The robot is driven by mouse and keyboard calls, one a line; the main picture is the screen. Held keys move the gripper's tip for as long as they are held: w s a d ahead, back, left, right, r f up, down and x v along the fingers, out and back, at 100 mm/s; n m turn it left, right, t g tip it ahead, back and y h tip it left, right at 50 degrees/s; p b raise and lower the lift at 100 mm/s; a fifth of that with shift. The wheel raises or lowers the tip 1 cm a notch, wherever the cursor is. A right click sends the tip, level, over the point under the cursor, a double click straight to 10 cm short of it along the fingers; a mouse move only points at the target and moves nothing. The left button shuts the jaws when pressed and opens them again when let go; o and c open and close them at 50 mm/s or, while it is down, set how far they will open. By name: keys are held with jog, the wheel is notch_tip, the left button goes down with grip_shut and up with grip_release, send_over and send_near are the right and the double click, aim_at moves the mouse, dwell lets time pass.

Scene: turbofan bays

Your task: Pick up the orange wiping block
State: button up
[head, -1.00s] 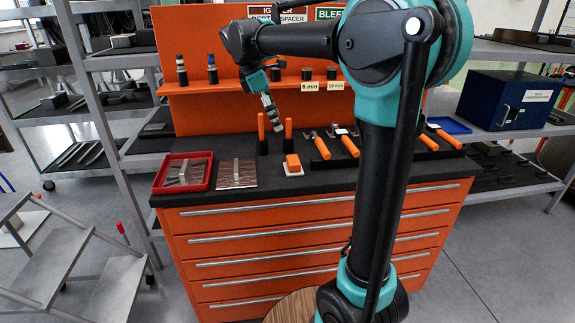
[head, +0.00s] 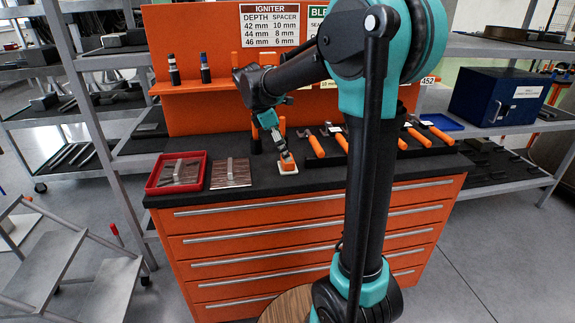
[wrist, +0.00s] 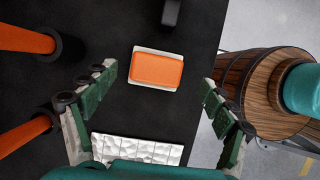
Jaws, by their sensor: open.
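The orange wiping block (wrist: 157,70) lies on a small white pad (wrist: 152,88) on the black worktop. In the wrist view it sits ahead of and between the spread fingers of my gripper (wrist: 160,100), and nothing touches it there. In the head view my gripper (head: 285,157) reaches down over the worktop, and the block (head: 287,156) is partly hidden behind the fingers. The white pad (head: 288,170) shows below them. My gripper is open and empty.
Two orange-handled tools (wrist: 25,38) stand upright in black holders left of the block. A red tray (head: 154,187) and a grooved plate (head: 231,181) lie to the left on the worktop. Orange-handled tools (head: 316,146) lie to the right. An orange back panel (head: 200,120) rises behind.

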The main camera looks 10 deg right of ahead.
aim_at(289, 168)
jog(key=x, duration=0.4)
jog(key=shift+w+f, duration=0.2)
jog(key=shift+f, duration=0.05)
jog(key=c, duration=1.2)
